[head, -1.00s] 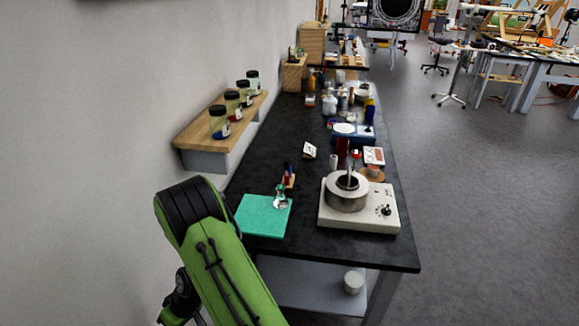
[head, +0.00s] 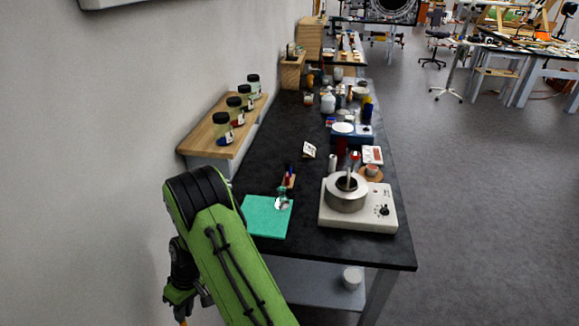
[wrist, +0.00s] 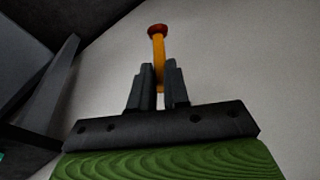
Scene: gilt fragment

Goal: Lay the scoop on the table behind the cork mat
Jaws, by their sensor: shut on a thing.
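My gripper (wrist: 158,74) is shut on a slim orange rod with a dark red rounded end, likely the scoop (wrist: 158,45). The rod stands up between the two black fingers in the wrist view. In the head view an orange bit of it shows at the bottom left edge, below my wrist and left of the table. The cork mat (head: 376,178) is a small round brown disc on the black table (head: 280,155), behind the white hotplate at the right. A small cup (head: 372,169) stands on it.
The hotplate (head: 390,221) with a metal pot stands at the table's front right. A green mat (head: 262,226) with a glass vessel lies front left. A wooden wall shelf (head: 198,135) holds several jars. A blue device (head: 346,138) and bottles stand farther back.

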